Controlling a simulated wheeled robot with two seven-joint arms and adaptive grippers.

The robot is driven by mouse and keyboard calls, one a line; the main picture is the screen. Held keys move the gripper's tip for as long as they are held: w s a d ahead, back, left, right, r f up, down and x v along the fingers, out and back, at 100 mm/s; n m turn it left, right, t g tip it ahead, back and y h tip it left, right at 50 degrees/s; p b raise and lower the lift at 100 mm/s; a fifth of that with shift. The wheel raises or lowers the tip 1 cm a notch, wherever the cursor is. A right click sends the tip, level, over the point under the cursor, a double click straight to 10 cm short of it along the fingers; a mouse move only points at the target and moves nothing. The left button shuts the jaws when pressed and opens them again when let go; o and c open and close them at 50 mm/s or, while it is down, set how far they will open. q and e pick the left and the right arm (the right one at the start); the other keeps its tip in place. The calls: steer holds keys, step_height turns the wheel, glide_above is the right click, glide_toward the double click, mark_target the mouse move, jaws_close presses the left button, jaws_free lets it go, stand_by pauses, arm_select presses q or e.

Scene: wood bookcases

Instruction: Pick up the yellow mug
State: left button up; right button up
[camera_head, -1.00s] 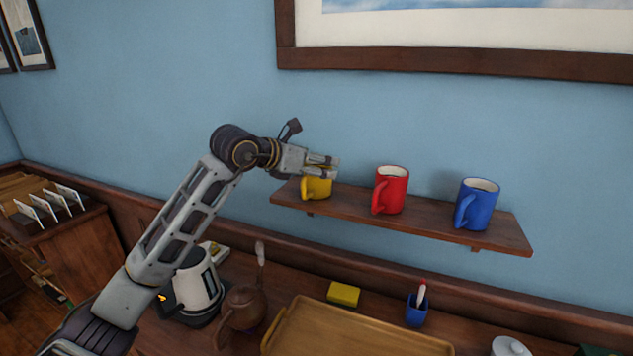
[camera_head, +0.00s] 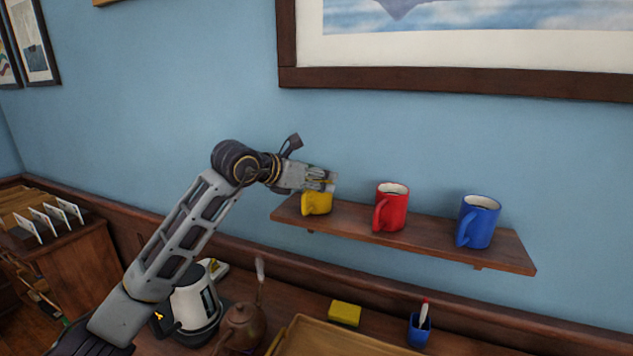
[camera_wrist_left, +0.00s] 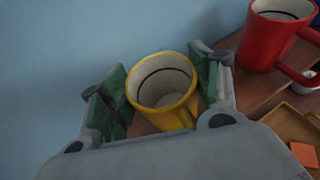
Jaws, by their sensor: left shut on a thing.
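The yellow mug (camera_head: 317,203) is upright at the left end of the wooden wall shelf (camera_head: 345,222); its top is partly hidden by my gripper. My left gripper (camera_head: 322,184) reaches in from the left and is shut on the mug at its upper part. In the left wrist view the yellow mug (camera_wrist_left: 165,92) sits between the green-padded fingers, with its open rim facing the camera and its handle toward the palm. I cannot see a clear gap between mug and shelf. My right gripper is not in view.
A red mug (camera_head: 390,208) and a blue mug (camera_head: 478,223) stand farther right on the shelf. Below are a kettle (camera_head: 193,305), a brown teapot (camera_head: 240,327), a yellow sponge (camera_head: 344,314), a blue pen cup (camera_head: 420,330) and a tray (camera_head: 335,338). The wall above the shelf is clear below the picture frame (camera_head: 450,82).

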arm_select(q)
steer(key=shift+r+p, duration=0.35)
steer(key=shift+r, duration=0.5)
step_height(320, 180, up, 8)
steer(key=p, duration=0.4)
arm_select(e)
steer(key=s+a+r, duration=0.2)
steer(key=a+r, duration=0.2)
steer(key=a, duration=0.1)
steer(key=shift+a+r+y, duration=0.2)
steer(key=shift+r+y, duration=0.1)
arm_select(q)
steer(key=shift+f, duration=0.1)
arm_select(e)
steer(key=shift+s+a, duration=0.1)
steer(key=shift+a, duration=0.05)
